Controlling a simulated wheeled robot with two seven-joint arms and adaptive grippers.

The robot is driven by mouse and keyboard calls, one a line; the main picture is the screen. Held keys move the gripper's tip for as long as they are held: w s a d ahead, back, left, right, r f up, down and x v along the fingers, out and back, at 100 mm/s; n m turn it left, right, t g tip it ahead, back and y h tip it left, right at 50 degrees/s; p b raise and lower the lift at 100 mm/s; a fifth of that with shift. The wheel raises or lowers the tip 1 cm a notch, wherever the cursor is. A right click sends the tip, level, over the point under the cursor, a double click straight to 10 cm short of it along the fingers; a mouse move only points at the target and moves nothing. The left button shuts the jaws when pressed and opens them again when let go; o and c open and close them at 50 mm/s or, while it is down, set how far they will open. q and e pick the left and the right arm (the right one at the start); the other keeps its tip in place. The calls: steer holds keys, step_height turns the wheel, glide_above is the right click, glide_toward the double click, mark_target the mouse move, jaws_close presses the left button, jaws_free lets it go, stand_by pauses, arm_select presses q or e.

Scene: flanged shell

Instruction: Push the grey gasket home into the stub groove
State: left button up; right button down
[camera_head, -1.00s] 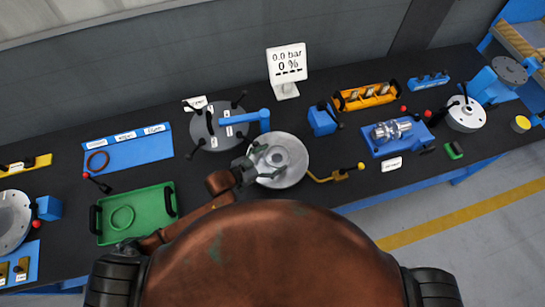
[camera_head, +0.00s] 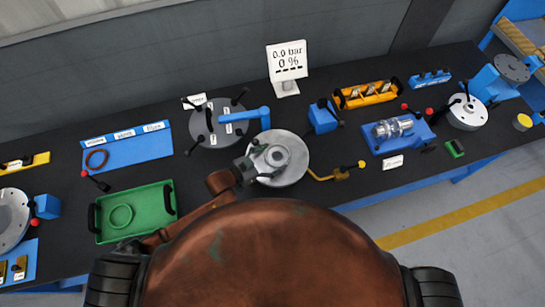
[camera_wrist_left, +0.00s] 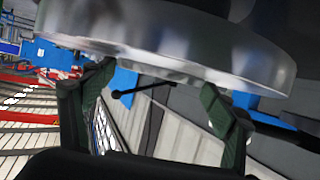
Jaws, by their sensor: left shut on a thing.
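The silver flanged stub (camera_head: 298,168) stands near the middle of the bench, a broad round disc with a raised centre. A grey ring, apparently the gasket (camera_head: 277,156), shows at that centre; I cannot tell how deep it sits. My left gripper (camera_head: 262,154) reaches in from the left over the disc, its dark green fingers at the ring, shut on it. In the left wrist view the fingers (camera_wrist_left: 160,88) stand apart against a large shiny metal rim (camera_wrist_left: 190,45); the gasket is not clearly distinguishable there. My right gripper is not in view.
A green tray (camera_head: 160,208) with a green ring is at left. A display (camera_head: 287,60) reads 0.0 bar, 0 %.

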arm_select(q)
steer(key=o, duration=1.6)
steer(key=shift+f, duration=0.15)
steer(key=shift+c, duration=0.2)
steer(key=shift+s+a, duration=0.1)
steer(key=v, duration=1.1)
steer(key=shift+s+a+r, duration=0.2)
steer(key=shift+a+r, duration=0.05)
steer(key=shift+a, duration=0.1)
